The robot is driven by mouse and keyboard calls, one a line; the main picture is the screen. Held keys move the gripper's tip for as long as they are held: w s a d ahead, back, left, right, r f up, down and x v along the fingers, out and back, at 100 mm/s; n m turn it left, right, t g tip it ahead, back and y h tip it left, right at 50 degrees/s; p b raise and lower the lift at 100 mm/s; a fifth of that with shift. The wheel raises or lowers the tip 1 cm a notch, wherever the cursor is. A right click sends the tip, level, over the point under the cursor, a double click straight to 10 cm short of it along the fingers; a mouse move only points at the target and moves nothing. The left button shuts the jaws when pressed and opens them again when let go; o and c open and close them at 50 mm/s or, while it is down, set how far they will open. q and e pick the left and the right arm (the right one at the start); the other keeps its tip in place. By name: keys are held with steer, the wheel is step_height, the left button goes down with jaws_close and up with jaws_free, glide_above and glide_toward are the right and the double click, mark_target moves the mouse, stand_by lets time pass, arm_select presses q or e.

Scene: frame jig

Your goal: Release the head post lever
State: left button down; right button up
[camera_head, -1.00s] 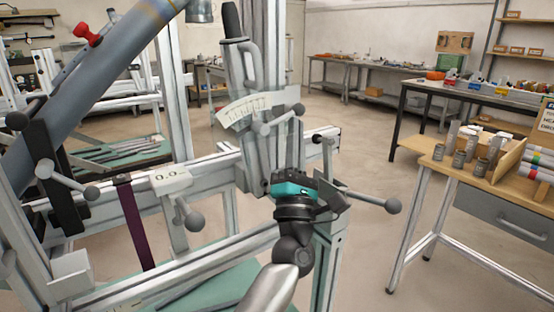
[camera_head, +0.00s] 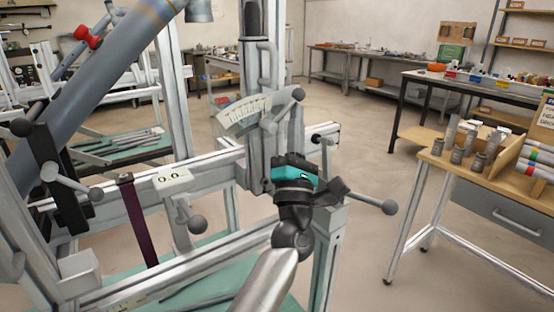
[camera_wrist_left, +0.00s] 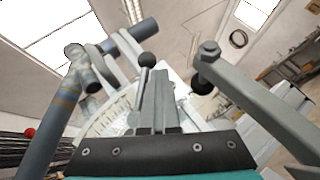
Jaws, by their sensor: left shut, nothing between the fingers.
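The head post (camera_head: 253,110) stands upright on the frame, with a dark grip on top. A curved angle scale (camera_head: 245,113) is beside it, and also shows in the wrist view (camera_wrist_left: 112,112). A grey lever with a ball knob (camera_head: 298,94) sits by the scale and points up to the right. My left gripper (camera_head: 291,160) is below this lever, near the post's foot. Its closed fingers (camera_wrist_left: 157,82) point towards the scale in the wrist view, with nothing between them. A ball knob (camera_wrist_left: 147,60) shows just beyond the tips; contact cannot be told. My right gripper is out of view.
A thick grey tube (camera_head: 85,85) slants across the left. Other ball-knob levers stick out at the left (camera_head: 95,195), middle (camera_head: 197,224) and right (camera_head: 389,207). A wooden-topped bench (camera_head: 470,175) stands at the right, with clear floor between.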

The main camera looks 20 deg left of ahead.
arm_select(q)
steer(key=shift+s+r+y, duration=0.2)
steer(key=shift+r+y, duration=0.1)
steer(key=shift+r, duration=0.3)
steer(key=v, duration=1.5)
steer(key=shift+f+b, duration=0.35)
steer(key=shift+f, duration=0.2)
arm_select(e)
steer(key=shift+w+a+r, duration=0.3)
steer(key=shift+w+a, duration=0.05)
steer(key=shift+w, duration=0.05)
